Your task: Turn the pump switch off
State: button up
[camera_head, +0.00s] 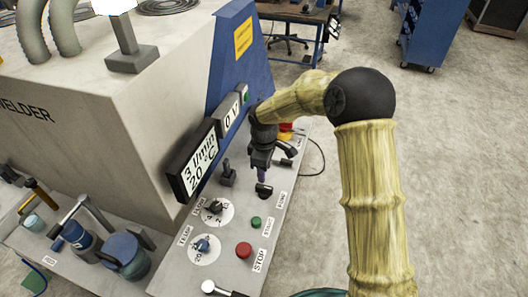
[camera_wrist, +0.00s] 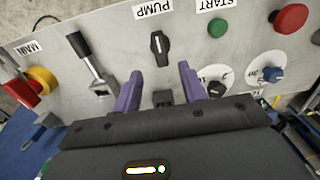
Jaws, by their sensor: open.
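The pump switch is a black rotary knob (camera_wrist: 159,46) beside the PUMP label in the wrist view. Its bar lies along the line toward the label, with a small light mark on it. It also shows in the head view as a dark knob (camera_head: 264,190) on the sloping grey panel (camera_head: 267,212). My gripper (camera_wrist: 160,70) is open, its two purple fingers apart and empty. The knob lies just beyond the fingertips and between their lines, apart from them. In the head view my gripper (camera_head: 262,173) hangs just above the knob, partly hidden by my wrist.
A black-handled lever (camera_wrist: 90,62) and a red-and-yellow main switch (camera_wrist: 42,80) lie left of the knob in the wrist view. A green start button (camera_wrist: 217,27), red stop button (camera_wrist: 290,18) and dials are to the right. The display box (camera_head: 195,160) stands close by.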

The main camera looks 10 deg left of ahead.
notch_tip(320, 180, up, 8)
jog(key=b, duration=0.1)
jog(key=shift+r, duration=0.25)
jog(key=s+d+m+t, duration=0.1)
jog(key=s+d+m, duration=0.7)
jog(key=d, duration=0.4)
jog(key=s+d+f+m+t, duration=0.1)
jog(key=s+d+m, duration=0.7)
jog(key=d, duration=0.5)
jog(key=shift+s+d+f+m+t, duration=0.15)
jog(key=shift+s+m+t, duration=0.15)
jog(key=shift+s, duration=0.5)
